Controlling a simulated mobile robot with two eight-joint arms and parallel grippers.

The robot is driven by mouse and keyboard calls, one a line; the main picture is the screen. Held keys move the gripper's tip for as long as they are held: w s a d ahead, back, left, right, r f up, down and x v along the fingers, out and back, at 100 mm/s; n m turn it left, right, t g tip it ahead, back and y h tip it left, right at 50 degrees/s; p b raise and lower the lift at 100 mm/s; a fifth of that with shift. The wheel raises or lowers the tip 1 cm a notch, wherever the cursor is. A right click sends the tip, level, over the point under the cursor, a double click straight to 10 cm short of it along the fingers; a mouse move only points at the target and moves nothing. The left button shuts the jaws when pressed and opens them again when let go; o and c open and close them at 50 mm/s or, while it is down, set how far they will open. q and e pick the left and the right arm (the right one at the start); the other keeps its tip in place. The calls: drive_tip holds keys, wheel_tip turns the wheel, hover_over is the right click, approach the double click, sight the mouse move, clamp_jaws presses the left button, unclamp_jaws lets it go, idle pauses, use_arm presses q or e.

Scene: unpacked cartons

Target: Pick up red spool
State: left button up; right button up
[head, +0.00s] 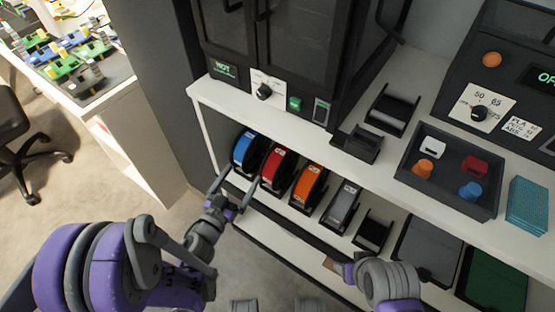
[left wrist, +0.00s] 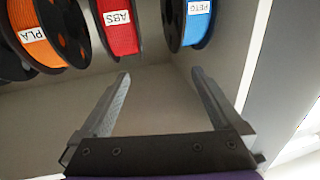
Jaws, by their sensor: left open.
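The red spool (head: 274,166) stands upright in a black holder on the shelf below the counter, between the blue spool (head: 245,150) and the orange spool (head: 306,181). My left gripper (head: 242,174) is open and empty, in front of the blue and red spools. In the left wrist view, the red spool (left wrist: 122,36) carries a white ABS label and lies beyond the spread fingers (left wrist: 158,85), apart from them. My right gripper (head: 338,265) is partly visible at the lower middle; its jaws are not clear.
A grey spool (head: 341,206) and an empty black holder (head: 373,231) continue the row. The white counter edge (head: 330,152) overhangs the shelf. A black tray (head: 447,194) with small coloured parts sits on the counter. A pale wall (left wrist: 222,60) closes the shelf beside the blue spool.

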sight(272, 165)
use_arm(q)
drive_tip(key=d+f+h, duration=0.1)
drive_tip(key=d, duration=0.1)
drive_tip(key=w+d+m+g+h+p, duration=0.1)
drive_tip(key=d, duration=0.1)
drive_tip(key=w+d+f+m+h+p, duration=0.1)
drive_tip(key=d, duration=0.1)
drive_tip(key=shift+w+d+f+g, duration=0.15)
drive_tip(key=shift+d+f+g, duration=0.15)
drive_tip(key=shift+g, duration=0.1)
drive_tip(key=shift+x, duration=2.75)
drive_tip(key=shift+w+a+r, duration=0.1)
drive_tip(key=shift+a+r, duration=0.05)
drive_tip(key=shift+r, duration=0.1)
clamp_jaws()
